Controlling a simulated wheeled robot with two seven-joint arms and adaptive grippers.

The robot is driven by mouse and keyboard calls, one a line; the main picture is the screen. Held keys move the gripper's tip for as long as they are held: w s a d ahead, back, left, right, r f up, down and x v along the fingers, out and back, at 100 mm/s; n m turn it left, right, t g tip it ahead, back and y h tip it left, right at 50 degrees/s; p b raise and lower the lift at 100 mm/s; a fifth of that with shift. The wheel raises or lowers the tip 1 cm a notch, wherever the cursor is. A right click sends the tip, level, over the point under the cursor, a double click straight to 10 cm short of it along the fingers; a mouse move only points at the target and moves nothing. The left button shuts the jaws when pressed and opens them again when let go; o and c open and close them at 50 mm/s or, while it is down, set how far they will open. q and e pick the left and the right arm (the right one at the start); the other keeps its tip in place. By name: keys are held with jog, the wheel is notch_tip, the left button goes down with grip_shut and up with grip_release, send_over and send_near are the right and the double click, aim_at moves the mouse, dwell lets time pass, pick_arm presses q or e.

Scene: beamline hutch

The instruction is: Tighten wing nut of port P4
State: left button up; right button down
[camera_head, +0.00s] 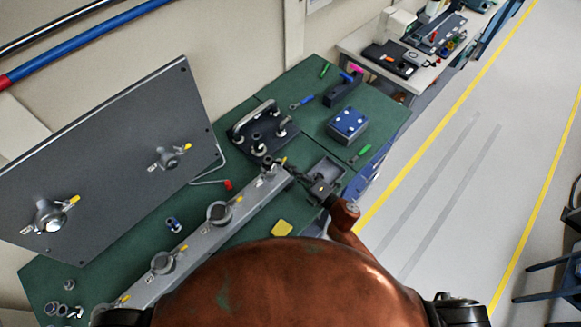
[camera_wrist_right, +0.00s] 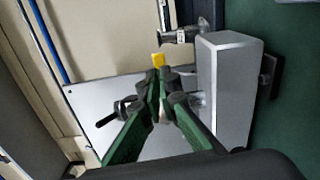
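A long grey rail (camera_head: 190,250) with clamped ports and yellow tags runs diagonally across the green bench. My right gripper (camera_head: 283,173) is at its far upper end, by the port there with a yellow tag. In the right wrist view, the green fingers of my right gripper (camera_wrist_right: 161,92) converge to a narrow gap just below a yellow tag (camera_wrist_right: 158,60). Something pale shows between them, but the fingers hide the wing nut, and I cannot tell whether they press on it. The port labels are too small to read. My left gripper is not in view.
A grey upright panel (camera_head: 110,150) with two clamped ports stands behind the rail. A yellow pad (camera_head: 282,228) lies in front.

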jog(key=shift+f+m+p, duration=0.25)
jog(key=shift+m+p, duration=0.4)
jog(key=shift+m, duration=1.3)
jog(key=shift+f+m+p, duration=0.2)
jog(key=shift+m+p, duration=0.4)
jog(key=shift+m, duration=1.35)
jog(key=shift+s, duration=0.1)
jog(key=c, duration=2.5)
grip_release()
jog(key=shift+d, duration=0.1)
jog(key=v, duration=1.2)
jog(key=shift+r, duration=0.1)
